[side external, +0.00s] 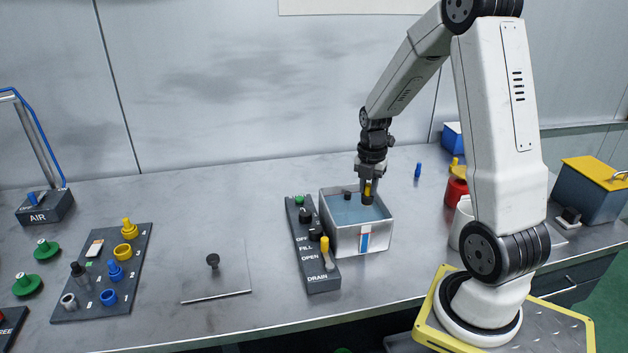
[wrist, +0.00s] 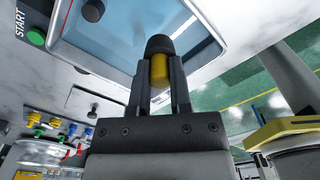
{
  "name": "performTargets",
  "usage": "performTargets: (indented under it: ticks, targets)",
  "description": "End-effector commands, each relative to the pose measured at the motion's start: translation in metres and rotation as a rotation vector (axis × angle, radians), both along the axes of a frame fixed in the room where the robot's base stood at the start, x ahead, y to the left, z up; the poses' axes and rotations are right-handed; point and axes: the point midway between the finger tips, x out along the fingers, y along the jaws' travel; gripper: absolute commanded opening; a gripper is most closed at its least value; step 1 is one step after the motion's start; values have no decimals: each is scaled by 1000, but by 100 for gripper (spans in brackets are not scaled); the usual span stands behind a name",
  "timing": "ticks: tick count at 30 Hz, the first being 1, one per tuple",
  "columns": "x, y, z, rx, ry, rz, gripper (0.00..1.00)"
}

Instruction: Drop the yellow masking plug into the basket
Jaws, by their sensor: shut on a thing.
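My gripper (side external: 369,183) is shut on a yellow plug with a black end, over the right part of an open metal tank (side external: 343,242) of blue liquid. In the wrist view, the yellow plug (wrist: 159,71) sits between the fingertips of my gripper (wrist: 160,82), with its black end pointing away. The plug's height above the liquid is hard to tell. A small dark knob (side external: 347,194) shows inside the tank. No basket can be told for certain. A red container (side external: 456,192) with something yellow at its top stands partly hidden behind my arm.
A dark control panel (side external: 322,283) with a yellow-topped lever adjoins the tank's left side. A dark tray (side external: 75,313) of yellow, blue and grey parts lies at left. A blue peg (side external: 418,171) stands behind the tank at right. The bench behind the tray is clear.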

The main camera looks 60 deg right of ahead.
Motion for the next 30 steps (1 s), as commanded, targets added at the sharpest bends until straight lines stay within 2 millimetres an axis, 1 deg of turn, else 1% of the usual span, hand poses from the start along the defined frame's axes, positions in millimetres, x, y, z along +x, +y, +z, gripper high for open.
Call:
performTargets:
  ticks: [1,2,3,4,5,6,16,20,26,30]
  targets:
    - [0,0,0,0,0,0,0]
    - [0,0,0,0,0,0,27]
    - [0,0,0,0,0,0,40]
    - [0,0,0,0,0,0,50]
    - [0,0,0,0,0,0,59]
    - [0,0,0,0,0,0,65]
    - [0,0,1,0,0,0,65]
    - [0,0,5,-1,-1,0,65]
    - [1,-1,22,-2,-2,0,65]
    - [1,-1,39,-3,-3,0,65]
